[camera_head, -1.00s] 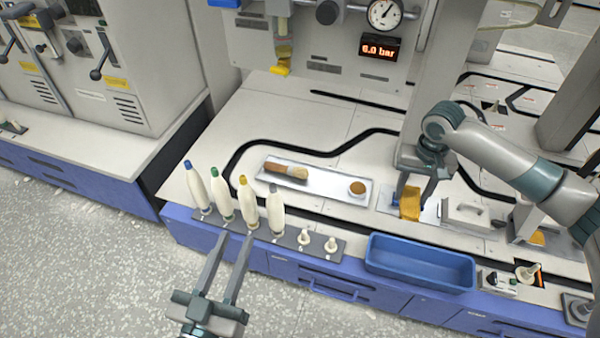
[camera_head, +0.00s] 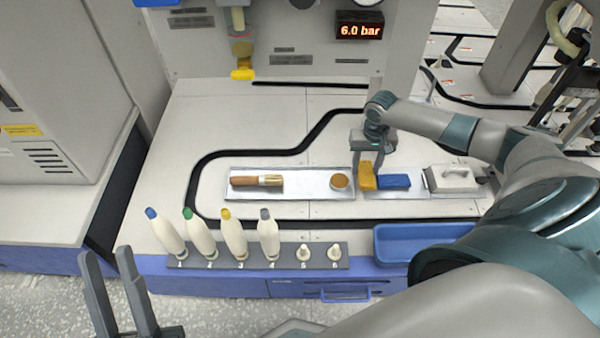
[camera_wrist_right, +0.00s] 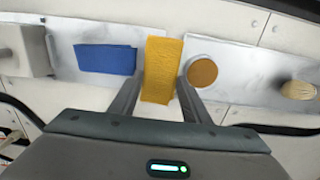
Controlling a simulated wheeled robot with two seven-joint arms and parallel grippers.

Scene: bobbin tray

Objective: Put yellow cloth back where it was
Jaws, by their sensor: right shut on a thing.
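The yellow cloth (camera_head: 367,177) is a folded orange-yellow strip at the left end of a metal plate (camera_head: 408,193), just left of a blue cloth (camera_head: 394,181). My right gripper (camera_head: 366,165) is shut on the yellow cloth from above. In the right wrist view the cloth (camera_wrist_right: 162,68) stands between my right gripper's fingers (camera_wrist_right: 158,95), with the blue cloth (camera_wrist_right: 105,59) on the left and a round brown-topped tin (camera_wrist_right: 202,71) on the right. Whether the cloth touches the plate is hard to tell. My left gripper (camera_head: 107,255) is open and empty at the lower left.
A tray (camera_head: 310,190) holds a brush (camera_head: 257,181) and the tin (camera_head: 340,181). A grey-white block with a handle (camera_head: 452,178) stands right of the blue cloth. Several bottles (camera_head: 235,236) stand in a front rack. A blue bin (camera_head: 410,246) is partly hidden by my right arm.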

